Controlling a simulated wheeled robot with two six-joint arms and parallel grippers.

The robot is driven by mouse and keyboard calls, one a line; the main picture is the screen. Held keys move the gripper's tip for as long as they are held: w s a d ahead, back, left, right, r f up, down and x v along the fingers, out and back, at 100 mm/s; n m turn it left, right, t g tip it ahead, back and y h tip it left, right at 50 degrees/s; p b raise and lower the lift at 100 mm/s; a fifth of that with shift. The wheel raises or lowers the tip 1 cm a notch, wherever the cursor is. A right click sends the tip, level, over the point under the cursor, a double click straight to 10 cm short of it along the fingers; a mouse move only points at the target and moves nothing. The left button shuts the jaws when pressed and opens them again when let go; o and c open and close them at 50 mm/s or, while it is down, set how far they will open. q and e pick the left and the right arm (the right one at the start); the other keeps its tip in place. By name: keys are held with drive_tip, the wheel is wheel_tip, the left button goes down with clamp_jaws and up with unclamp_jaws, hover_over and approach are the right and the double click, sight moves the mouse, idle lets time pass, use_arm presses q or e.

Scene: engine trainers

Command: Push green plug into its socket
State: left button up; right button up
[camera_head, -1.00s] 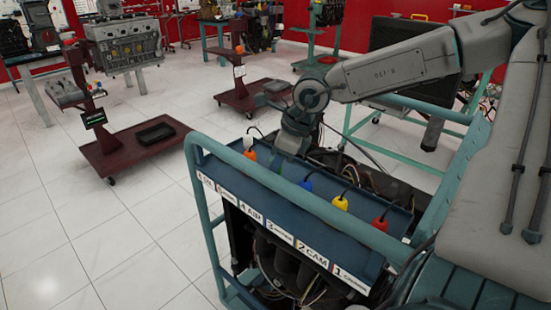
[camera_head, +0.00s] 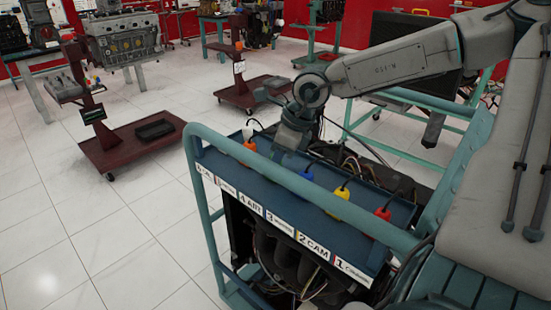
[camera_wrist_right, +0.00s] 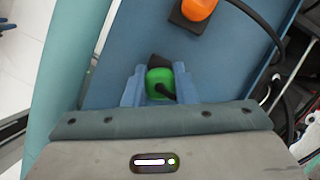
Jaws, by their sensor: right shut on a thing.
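The green plug (camera_wrist_right: 159,82) sits between the two blue fingers of my right gripper (camera_wrist_right: 159,76) in the right wrist view, with its black cable bending away. The gripper is shut on it. A dark block (camera_wrist_right: 158,61), which looks like its socket, shows just beyond the plug. The plug appears to meet it, but I cannot tell how deep it sits. In the head view my right gripper (camera_head: 284,153) reaches down to the blue panel (camera_head: 277,182), between the orange and blue plugs, and hides the green plug. My left gripper is not in view.
An orange plug (camera_wrist_right: 201,8) is near the green one. White (camera_head: 247,132), blue (camera_head: 307,174), yellow (camera_head: 341,202) and red (camera_head: 384,213) plugs stand along the panel. A teal rail (camera_head: 290,178) runs in front. Cables and engine parts lie behind.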

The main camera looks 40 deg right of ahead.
drive_tip(key=shift+b, duration=1.05)
idle(1.7)
drive_tip(key=shift+f+b, duration=0.3)
drive_tip(key=shift+b, duration=0.05)
idle(0.4)
drive_tip(key=o, duration=1.1)
drive_tip(key=shift+c, duration=0.2)
drive_tip(key=shift+r, duration=0.15)
drive_tip(key=shift+r+p, duration=2.2)
drive_tip(key=shift+r, duration=1.2)
